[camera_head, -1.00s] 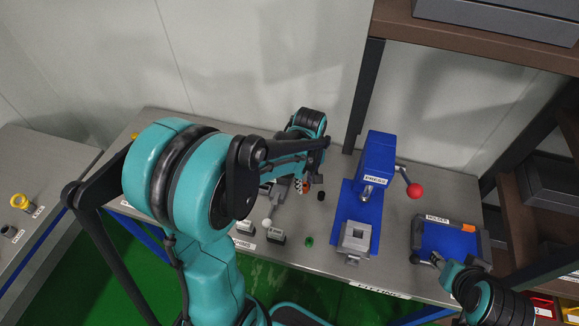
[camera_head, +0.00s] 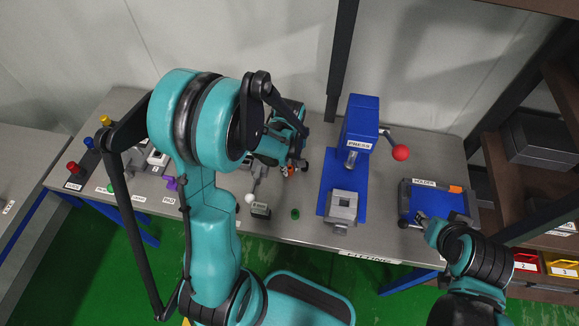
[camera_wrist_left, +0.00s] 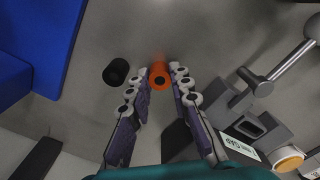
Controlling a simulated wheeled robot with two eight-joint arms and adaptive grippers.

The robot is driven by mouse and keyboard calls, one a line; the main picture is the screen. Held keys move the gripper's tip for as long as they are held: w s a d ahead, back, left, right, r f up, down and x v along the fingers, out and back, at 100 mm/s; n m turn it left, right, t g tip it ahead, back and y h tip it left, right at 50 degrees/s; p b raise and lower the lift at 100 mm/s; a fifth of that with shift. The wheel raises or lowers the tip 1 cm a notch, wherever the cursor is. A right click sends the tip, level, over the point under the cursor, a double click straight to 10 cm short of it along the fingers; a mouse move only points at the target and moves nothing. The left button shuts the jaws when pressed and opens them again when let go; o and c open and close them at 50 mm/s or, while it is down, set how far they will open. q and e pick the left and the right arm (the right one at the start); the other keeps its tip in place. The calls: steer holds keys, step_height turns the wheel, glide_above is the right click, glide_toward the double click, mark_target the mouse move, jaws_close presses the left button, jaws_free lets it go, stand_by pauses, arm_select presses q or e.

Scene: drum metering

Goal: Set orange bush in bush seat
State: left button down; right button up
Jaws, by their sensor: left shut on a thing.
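In the head view the bush is a small orange spot (camera_head: 285,170) beneath my left gripper (camera_head: 290,168), mostly hidden by the arm. No seat can be named for sure; a grey block (camera_head: 342,206) stands on the blue press base. My right gripper (camera_head: 422,219) is near the holder tray, its fingers too small to read.
A black cylinder (camera_wrist_left: 116,72) stands close beside the left gripper. A grey fixture (camera_wrist_left: 240,118) with a ball-ended lever is at the other side. The blue press (camera_head: 360,128) has a red-knobbed lever. A green piece (camera_head: 295,214) sits near the front edge. The holder tray (camera_head: 473,205) is right.

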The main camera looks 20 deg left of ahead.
arm_select(q)
steer(key=shift+s, duration=0.1)
steer(key=shift+f, duration=0.15)
steer(key=c, duration=1.4)
jaws_free()
steer(key=shift+o, duration=0.2)
